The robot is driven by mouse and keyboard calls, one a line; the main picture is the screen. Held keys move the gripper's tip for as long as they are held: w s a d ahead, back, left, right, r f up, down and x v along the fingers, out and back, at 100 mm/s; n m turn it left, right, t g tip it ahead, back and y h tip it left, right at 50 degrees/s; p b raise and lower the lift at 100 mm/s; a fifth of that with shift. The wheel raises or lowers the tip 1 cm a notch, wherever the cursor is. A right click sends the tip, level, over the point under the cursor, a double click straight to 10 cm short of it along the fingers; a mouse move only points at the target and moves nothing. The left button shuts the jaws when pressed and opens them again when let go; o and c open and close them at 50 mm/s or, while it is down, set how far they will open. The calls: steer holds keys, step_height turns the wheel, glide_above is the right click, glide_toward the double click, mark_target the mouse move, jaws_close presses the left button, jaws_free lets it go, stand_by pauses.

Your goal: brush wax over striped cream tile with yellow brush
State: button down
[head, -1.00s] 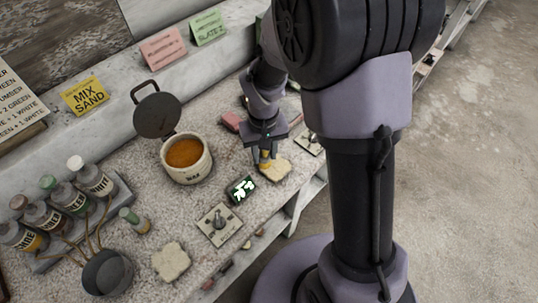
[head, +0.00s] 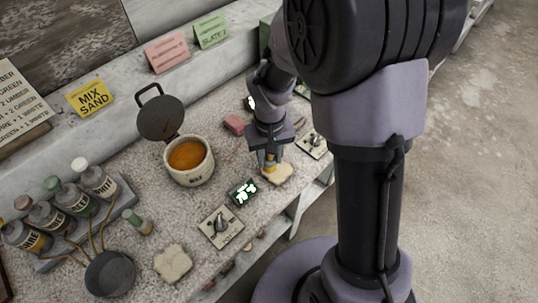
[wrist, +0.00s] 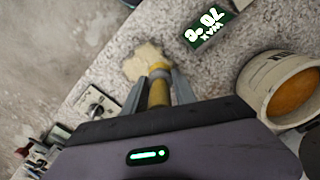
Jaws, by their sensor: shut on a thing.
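My gripper (head: 270,159) is shut on the yellow brush (head: 269,168), which points down. In the wrist view the brush (wrist: 158,88) sits between the two fingers. A cream tile (head: 283,174) lies under the brush tip, near the worktop's front edge; it also shows in the wrist view (wrist: 139,62). The tip overlaps the tile, but I cannot tell whether it touches. Stripes are not clear on it. The open wax pot (head: 197,175) holds amber wax (head: 187,155) and stands left of my gripper; its side shows in the wrist view (wrist: 256,80).
A lit display reading wax and 70 °C (wrist: 208,27) lies between pot and tile. Switch plates (head: 221,227) (head: 313,145) flank the tile. Another cream piece (head: 172,263), bottles (head: 97,182), a dark pan (head: 109,274) and a pink block (head: 234,125) are on the worktop.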

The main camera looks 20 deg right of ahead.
steer(key=shift+f+b, duration=0.5)
steer(key=shift+f, duration=0.1)
stand_by(0.3)
steer(key=shift+s+d, duration=0.45)
steer(key=shift+s, duration=0.35)
steer(key=shift+w+a+r, duration=0.1)
steer(key=shift+w+a, duration=0.25)
steer(key=shift+w, duration=0.2)
steer(key=shift+w+a, duration=0.3)
steer(key=shift+w, duration=0.25)
steer(key=shift+w+a, duration=0.3)
steer(key=shift+w, duration=0.25)
steer(key=shift+s+d, duration=0.5)
steer(key=shift+s, duration=0.35)
steer(key=shift+s+d, duration=0.45)
steer(key=shift+s, duration=0.35)
steer(key=shift+w+a, duration=0.5)
steer(key=shift+w, duration=0.35)
steer(key=shift+w+a, duration=0.45)
steer(key=shift+w, duration=0.35)
steer(key=shift+s+d+r+p, duration=0.25)
steer(key=shift+s+r+p, duration=0.1)
steer(key=shift+s, duration=0.1)
steer(key=shift+s+d+r+p, duration=0.25)
steer(key=shift+s+r+p, duration=0.05)
steer(key=shift+s, duration=0.15)
